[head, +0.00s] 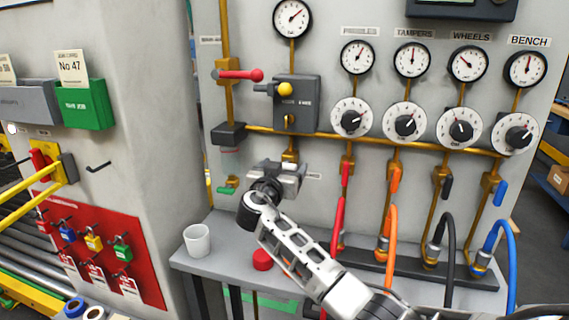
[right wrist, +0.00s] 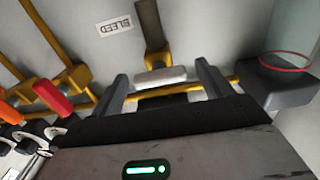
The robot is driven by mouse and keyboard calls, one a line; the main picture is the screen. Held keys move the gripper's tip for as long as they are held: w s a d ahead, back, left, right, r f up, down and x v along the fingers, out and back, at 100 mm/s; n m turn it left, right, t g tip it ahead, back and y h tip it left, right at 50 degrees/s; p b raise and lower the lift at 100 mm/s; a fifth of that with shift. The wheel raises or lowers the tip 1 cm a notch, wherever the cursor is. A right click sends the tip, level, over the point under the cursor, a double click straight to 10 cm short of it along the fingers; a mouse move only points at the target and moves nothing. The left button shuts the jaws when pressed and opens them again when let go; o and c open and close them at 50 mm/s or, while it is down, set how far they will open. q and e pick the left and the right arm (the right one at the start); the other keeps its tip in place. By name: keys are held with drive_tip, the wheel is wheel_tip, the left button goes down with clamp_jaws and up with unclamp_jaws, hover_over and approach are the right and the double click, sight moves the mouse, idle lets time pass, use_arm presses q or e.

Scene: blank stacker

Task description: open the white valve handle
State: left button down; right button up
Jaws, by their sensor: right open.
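The white valve handle (right wrist: 160,77) shows in the right wrist view as a short pale bar across a brass pipe, beside a BLEED label (right wrist: 114,24). My right gripper (right wrist: 163,71) is open, with one finger on each side of the handle. I cannot tell whether either finger touches it. In the head view the right gripper (head: 278,174) is at the panel, below the grey box with the yellow knob, and largely covers the handle. My left gripper is in neither view.
A red lever (head: 240,75) and a grey box with a yellow knob (head: 297,103) are above. Red, orange, black and blue hoses hang at the right. A white cup (head: 197,240) and a red cap (head: 262,259) are on the grey shelf (head: 225,258) below.

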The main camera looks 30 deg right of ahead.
drive_tip(key=shift+w+d, duration=0.35)
drive_tip(key=shift+d, duration=0.05)
drive_tip(key=c, duration=1)
